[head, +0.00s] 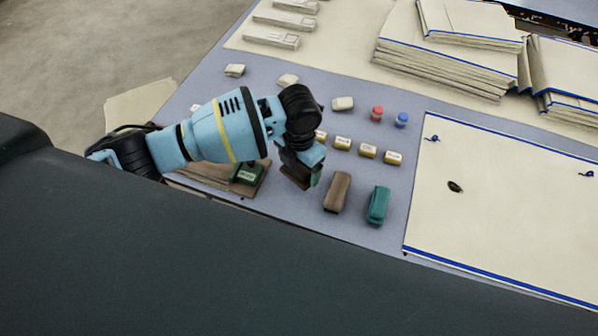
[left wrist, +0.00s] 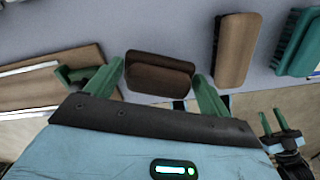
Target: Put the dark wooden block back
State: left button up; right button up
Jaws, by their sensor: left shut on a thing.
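My left gripper (head: 303,180) is shut on the dark wooden block (head: 293,174), in the middle of the head view over the blue-grey table. In the left wrist view the dark wooden block (left wrist: 158,72) lies between the two green fingers of my left gripper (left wrist: 160,88). Whether its underside touches the table is hard to tell. A lighter brown block (head: 337,192) stands just right of the gripper; it also shows in the left wrist view (left wrist: 235,50). My right gripper (left wrist: 273,122) shows at the lower right of the left wrist view, its green fingers apart and empty.
A teal brush-like block (head: 378,205) stands right of the brown block. A wooden board (head: 205,173) with a green item (head: 247,174) lies left. Several small labelled blocks, a red jar (head: 377,113) and a blue jar (head: 401,120) are behind.

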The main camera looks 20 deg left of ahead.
aim_at(299, 174)
pick_arm(q)
jog(key=shift+f, duration=1.85)
jog(key=shift+f, duration=0.2)
jog(key=o, duration=0.9)
jog(key=shift+r, duration=0.1)
notch_tip(299, 174, up, 12)
jog(key=shift+r+p, duration=0.15)
jog(key=shift+p, duration=0.2)
